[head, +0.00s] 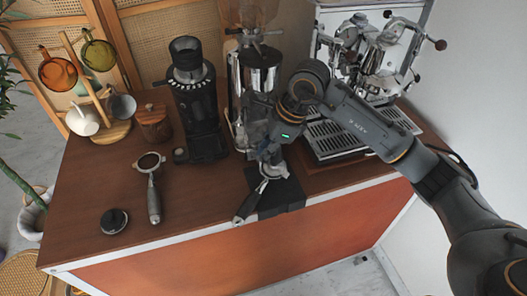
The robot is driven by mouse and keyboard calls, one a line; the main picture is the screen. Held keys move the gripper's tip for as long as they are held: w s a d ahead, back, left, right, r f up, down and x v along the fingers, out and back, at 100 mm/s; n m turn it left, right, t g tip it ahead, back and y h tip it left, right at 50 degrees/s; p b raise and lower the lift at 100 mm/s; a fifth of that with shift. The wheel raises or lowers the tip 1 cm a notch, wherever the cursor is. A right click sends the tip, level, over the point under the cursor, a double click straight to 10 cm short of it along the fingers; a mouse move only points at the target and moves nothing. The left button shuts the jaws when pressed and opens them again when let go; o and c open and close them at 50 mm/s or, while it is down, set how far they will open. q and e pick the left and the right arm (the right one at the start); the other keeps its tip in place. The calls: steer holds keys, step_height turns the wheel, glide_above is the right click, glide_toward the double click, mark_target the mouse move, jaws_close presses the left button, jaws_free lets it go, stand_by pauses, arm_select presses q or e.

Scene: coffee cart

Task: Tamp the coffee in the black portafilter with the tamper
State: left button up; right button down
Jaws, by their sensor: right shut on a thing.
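My right gripper (270,152) comes in from the right and points down over the black mat (290,195) at the counter's front edge. It is shut on what looks like the tamper, mostly hidden between the fingers. The black portafilter (247,205) lies on the mat right below the gripper, its dark handle pointing to the front left. Its basket is largely covered by the gripper and the held thing, so I cannot tell whether the tamper touches the coffee. My left gripper is not in view.
A second portafilter (153,197) with coffee and a round black puck-like tool (114,221) lie on the left. Grinders (197,100) (257,80) stand behind, the espresso machine (375,60) at back right. A cup rack (88,85) and wooden canister (154,122) stand back left.

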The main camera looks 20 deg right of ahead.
steer(key=shift+s+f, duration=0.1)
steer(key=shift+f, duration=0.1)
stand_by(0.5)
steer(key=shift+w+d+r, duration=0.15)
steer(key=shift+w+r, duration=0.05)
steer(key=shift+r, duration=0.25)
steer(key=shift+r+p, duration=0.5)
steer(key=shift+r, duration=0.4)
steer(key=shift+r+p, duration=1.3)
steer(key=shift+r, duration=1.45)
